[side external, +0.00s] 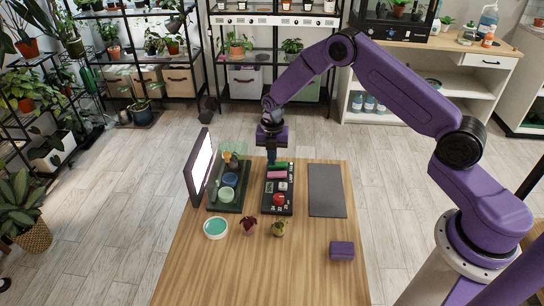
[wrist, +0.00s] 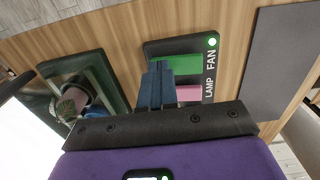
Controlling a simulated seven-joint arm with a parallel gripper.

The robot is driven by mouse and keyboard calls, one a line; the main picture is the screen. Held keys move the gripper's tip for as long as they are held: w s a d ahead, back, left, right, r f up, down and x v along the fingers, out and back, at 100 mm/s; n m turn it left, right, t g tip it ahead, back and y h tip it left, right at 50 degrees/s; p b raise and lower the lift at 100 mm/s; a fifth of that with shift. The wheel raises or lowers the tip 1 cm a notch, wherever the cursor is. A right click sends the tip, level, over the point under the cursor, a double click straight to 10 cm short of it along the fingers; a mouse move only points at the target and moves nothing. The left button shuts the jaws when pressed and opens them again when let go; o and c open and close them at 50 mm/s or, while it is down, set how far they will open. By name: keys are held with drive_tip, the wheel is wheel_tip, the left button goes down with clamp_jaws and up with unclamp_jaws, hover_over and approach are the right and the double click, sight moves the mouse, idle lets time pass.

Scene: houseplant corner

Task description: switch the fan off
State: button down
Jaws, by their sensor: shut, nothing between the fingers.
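The black control panel (side external: 268,203) lies on the wooden table, with its FAN and LAMP labels readable in the wrist view (wrist: 209,93). A green switch (wrist: 204,63) sits beside FAN, with a lit round indicator (wrist: 211,41) near the label. A pink switch (wrist: 189,93) sits beside LAMP. My gripper (wrist: 160,67) is shut and empty, its blue fingertips overlapping the green switch in the wrist view; I cannot tell if they touch it. In the side view my gripper (side external: 271,160) points down at the panel's far end. The fan itself is not identifiable.
A dark tray with pots (side external: 243,202) and a bright upright panel (side external: 199,168) stand left of the control panel. A grey mat (side external: 327,190) lies right. A teal-filled dish (side external: 215,228), small plants (side external: 249,226) and a purple block (side external: 342,250) are nearer. The front table is clear.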

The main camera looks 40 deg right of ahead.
drive_tip(key=shift+s+d, duration=0.15)
drive_tip(key=shift+s+d+r, duration=0.3)
drive_tip(key=shift+s+d, duration=0.1)
wheel_tip(320, 180, up, 14)
drive_tip(key=w+a, duration=0.1)
drive_tip(key=shift+w+a, duration=0.2)
idle(0.5)
